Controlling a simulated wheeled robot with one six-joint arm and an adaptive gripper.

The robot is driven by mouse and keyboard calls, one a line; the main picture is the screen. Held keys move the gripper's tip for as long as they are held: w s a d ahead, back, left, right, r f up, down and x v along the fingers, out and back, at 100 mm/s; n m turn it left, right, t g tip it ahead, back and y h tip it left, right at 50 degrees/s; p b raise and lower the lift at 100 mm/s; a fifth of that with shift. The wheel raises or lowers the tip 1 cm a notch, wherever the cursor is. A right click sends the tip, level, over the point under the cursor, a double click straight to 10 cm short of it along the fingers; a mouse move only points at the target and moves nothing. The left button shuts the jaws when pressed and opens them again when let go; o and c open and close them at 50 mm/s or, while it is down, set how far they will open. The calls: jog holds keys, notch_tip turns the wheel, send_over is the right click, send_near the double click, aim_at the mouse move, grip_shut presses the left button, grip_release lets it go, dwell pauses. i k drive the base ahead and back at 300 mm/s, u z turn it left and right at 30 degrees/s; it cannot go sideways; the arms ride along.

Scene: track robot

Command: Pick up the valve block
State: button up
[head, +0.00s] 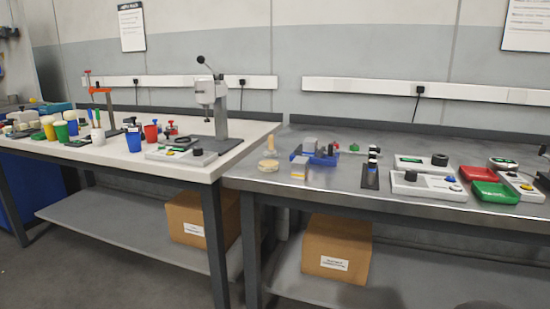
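I cannot tell for sure which item is the valve block. On the grey metal bench (300,190) on the right, a small fitting with a green knob (354,148) sits behind a dark upright-topped item (371,172). To its left is a blue vise-like device (322,158) with a grey block (311,145) at it. A small pale block with a yellow base (299,167) stands in front of the blue device. My gripper does not show in the head view.
Control boxes with knobs (428,188) and red and green trays (495,191) crowd the bench's right side. A white-topped bench (90,153) on the left holds cups and a press (212,95). Cardboard boxes (337,250) sit on the lower shelves.

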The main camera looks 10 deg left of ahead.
aim_at(311, 144)
jog(key=u, duration=0.3)
jog(key=k, duration=0.8)
jog(key=u, duration=1.5)
jog(key=i, duration=1.75)
jog(key=z, duration=1)
jog(key=i, duration=0.6)
jog(key=z, duration=0.75)
